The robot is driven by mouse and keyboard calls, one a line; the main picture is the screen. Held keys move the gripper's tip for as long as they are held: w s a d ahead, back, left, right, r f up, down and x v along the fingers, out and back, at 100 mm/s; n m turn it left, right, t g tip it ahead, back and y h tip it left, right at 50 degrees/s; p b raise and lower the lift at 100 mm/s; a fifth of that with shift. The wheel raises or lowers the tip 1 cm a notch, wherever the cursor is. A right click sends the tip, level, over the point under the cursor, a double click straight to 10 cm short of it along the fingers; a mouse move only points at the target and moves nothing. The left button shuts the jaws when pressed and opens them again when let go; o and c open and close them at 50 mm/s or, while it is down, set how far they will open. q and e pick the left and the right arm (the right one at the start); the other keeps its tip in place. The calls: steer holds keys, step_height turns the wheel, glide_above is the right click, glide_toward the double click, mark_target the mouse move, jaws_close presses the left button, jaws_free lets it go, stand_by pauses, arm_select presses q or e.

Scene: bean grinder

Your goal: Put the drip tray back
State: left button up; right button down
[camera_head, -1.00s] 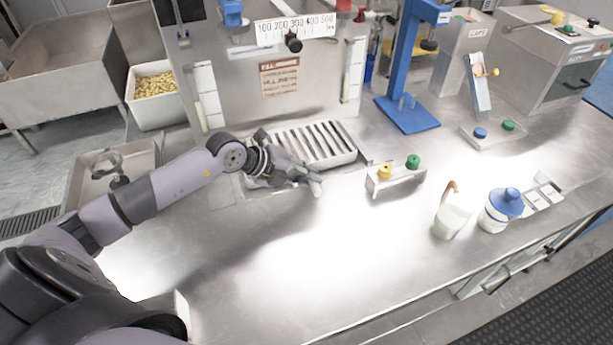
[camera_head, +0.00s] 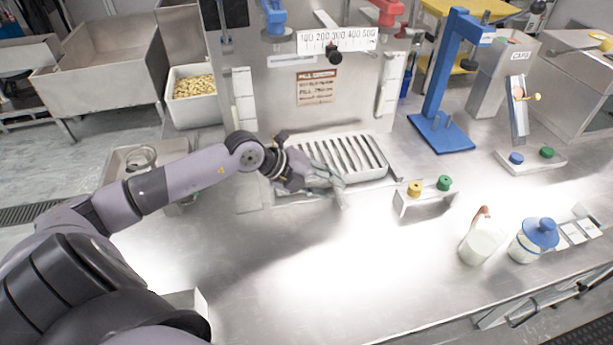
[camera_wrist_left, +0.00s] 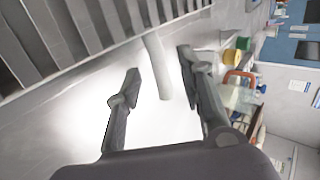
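The drip tray (camera_head: 378,172) is a metal tray with a slotted top, lying at the foot of the grinder's front panel. Its slats (camera_wrist_left: 75,30) fill the upper left of the left wrist view. A pale round bar like a handle (camera_wrist_left: 158,70) sticks out from the tray's edge. My left gripper (camera_head: 338,190) is at the tray's front left, low over the counter. In the left wrist view its two fingers (camera_wrist_left: 158,62) are apart, with the bar between them and a gap on each side. Whether the tray is fully seated cannot be told. My right gripper is not in view.
A small stand (camera_head: 425,200) with a yellow and a green knob is right of the tray. A white jug (camera_head: 482,243) and a blue-lidded jar (camera_head: 534,240) stand farther right. A blue stand (camera_head: 440,132) is behind. The counter's front middle is clear.

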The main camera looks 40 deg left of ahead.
arm_select(q)
steer(key=v, duration=0.8)
steer(key=shift+s+a+r, duration=0.2)
steer(key=shift+s+r, duration=0.05)
steer(key=shift+f, duration=0.1)
stand_by(0.3)
